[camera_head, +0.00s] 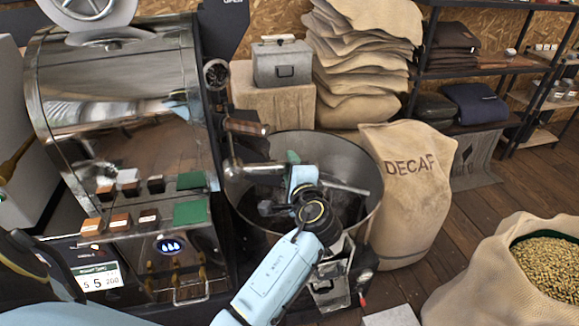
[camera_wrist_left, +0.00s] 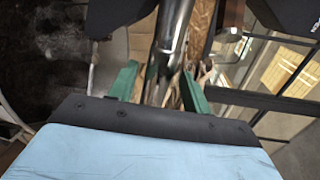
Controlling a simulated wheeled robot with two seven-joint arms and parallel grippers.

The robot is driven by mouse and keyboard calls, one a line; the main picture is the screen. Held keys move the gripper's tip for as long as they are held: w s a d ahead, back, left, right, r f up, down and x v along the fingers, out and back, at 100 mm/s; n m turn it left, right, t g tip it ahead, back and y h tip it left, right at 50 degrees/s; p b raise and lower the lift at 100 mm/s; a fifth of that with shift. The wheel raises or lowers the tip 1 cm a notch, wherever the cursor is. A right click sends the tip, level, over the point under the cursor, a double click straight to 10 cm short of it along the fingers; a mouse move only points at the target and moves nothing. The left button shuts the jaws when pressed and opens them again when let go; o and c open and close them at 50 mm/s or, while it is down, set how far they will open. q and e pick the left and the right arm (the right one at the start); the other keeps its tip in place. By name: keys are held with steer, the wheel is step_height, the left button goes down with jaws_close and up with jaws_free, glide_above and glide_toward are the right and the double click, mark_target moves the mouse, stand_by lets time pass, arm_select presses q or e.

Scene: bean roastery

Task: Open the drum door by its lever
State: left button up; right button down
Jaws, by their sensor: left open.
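The roaster's drum (camera_head: 130,115) is a shiny metal body at the left in the head view. A dark brown handle (camera_head: 246,127) sticks out beside its front, above a metal spout-like bar (camera_head: 250,170). Which part is the drum door's lever is not clear. My left gripper (camera_head: 291,162) is over the round cooling tray, near the end of that bar; its fingers are partly hidden. In the left wrist view the green fingers are open (camera_wrist_left: 160,75), with a shiny metal bar (camera_wrist_left: 172,40) running between them. Contact cannot be told. My right gripper is not in view.
The round metal cooling tray (camera_head: 362,155) stands below my left gripper. A DECAF sack (camera_head: 405,190) is right beside it. A grey tin box (camera_head: 282,66) stands behind on a sack-covered block.

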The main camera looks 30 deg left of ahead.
arm_select(q)
steer(key=v, duration=1.2)
steer(key=d+f+m+h, duration=0.1)
steer(key=d+f+h, duration=0.15)
steer(key=f, duration=0.65)
steer(key=d+f+m+h, duration=0.1)
steer(key=d+f+h, duration=0.15)
steer(key=f, duration=0.65)
steer(key=s+f+g+h, duration=0.2)
steer(key=s+f, duration=0.2)
steer(key=f, duration=0.5)
steer(key=s+f+g+h, duration=0.2)
steer(key=s+f, duration=0.2)
steer(key=f, duration=0.4)
steer(key=s+a+f+n+g+h, duration=0.2)
steer(key=s+f+n+g, duration=0.15)
steer(key=s+f, duration=1.05)
steer(key=s+a+f+n+g, duration=0.1)
steer(key=s+a+f+n, duration=0.1)
steer(key=s, duration=0.7)
steer(key=s+a+f+n+g+h, duration=0.1)
steer(key=s+a+f+n, duration=0.1)
steer(key=s, duration=0.7)
steer(key=shift+s+a+f+n, duration=0.2)
steer(key=shift+a+f+n, duration=0.2)
steer(key=shift+a+n, duration=0.7)
steer(key=shift+d, duration=0.25)
